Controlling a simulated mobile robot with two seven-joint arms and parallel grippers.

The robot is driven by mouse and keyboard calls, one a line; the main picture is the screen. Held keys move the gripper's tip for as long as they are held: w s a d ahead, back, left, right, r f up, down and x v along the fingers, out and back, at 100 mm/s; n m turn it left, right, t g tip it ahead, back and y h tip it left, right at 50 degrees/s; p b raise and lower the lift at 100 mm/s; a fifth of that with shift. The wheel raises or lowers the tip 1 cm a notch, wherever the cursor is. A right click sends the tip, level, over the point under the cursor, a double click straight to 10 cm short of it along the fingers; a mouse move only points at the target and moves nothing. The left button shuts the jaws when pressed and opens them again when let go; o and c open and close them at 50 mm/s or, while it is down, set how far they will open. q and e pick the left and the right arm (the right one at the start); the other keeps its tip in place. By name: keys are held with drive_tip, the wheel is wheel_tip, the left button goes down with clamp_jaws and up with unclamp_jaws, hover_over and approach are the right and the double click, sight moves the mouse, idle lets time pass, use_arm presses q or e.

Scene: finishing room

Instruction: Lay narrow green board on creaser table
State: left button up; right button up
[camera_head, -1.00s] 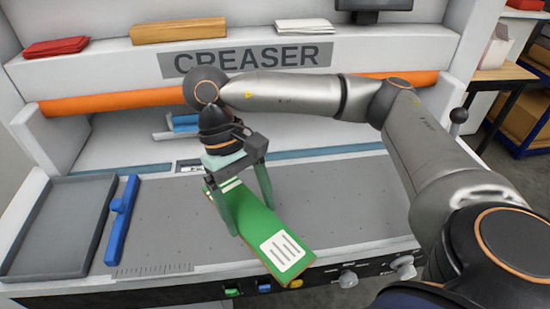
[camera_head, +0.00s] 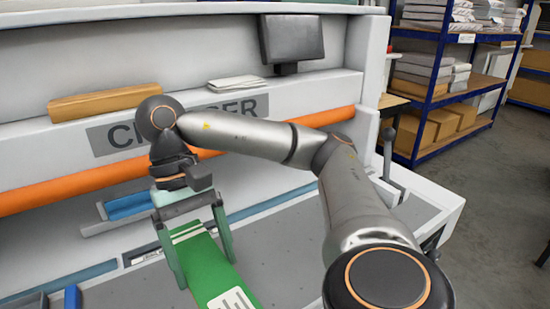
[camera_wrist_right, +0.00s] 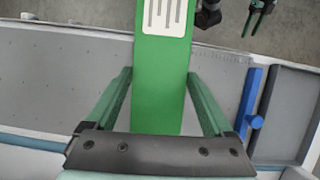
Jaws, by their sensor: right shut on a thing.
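The narrow green board (camera_head: 205,262) has white stripes at its far end and a white label near its other end, which is cut off by the head view's bottom edge. My right gripper (camera_head: 207,272) is shut on the board, one finger along each long side. The wrist view shows the same board (camera_wrist_right: 158,95), its label end reaching past the table's front edge. The board is over the creaser table (camera_head: 290,245); I cannot tell whether it touches the surface. My left gripper (camera_wrist_right: 256,20) shows small in the wrist view, over the floor, empty, its fingers apart.
An orange bar (camera_head: 75,190) runs along the creaser behind the table. A blue bar (camera_wrist_right: 252,110) and a grey tray (camera_wrist_right: 285,115) lie beside the board in the wrist view. The table right of the board is clear. Blue shelving (camera_head: 440,100) stands at the back right.

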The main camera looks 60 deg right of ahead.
drive_tip(key=shift+s+d+m, duration=0.3)
drive_tip(key=shift+s+d, duration=0.05)
drive_tip(key=shift+s+d+r, duration=0.1)
drive_tip(key=shift+s+d, duration=0.05)
drive_tip(key=shift+w, duration=0.2)
drive_tip(key=w+a+f+p, duration=0.2)
drive_tip(key=w+f, duration=0.2)
drive_tip(key=w, duration=0.5)
hover_over(160, 304)
drive_tip(key=d, duration=0.1)
wheel_tip(160, 304, down, 5)
drive_tip(key=shift+w+r, duration=0.1)
drive_tip(key=shift+r, duration=0.1)
drive_tip(key=shift+w+f, duration=0.4)
drive_tip(key=shift+f, duration=0.1)
wheel_tip(160, 304, down, 4)
drive_tip(key=shift+w+r+p, duration=0.15)
drive_tip(key=shift+r+p, duration=0.1)
drive_tip(key=shift+p, duration=0.1)
use_arm(q)
drive_tip(key=shift+a+r, duration=0.25)
drive_tip(key=shift+r, duration=0.7)
use_arm(e)
drive_tip(key=shift+a, duration=0.1)
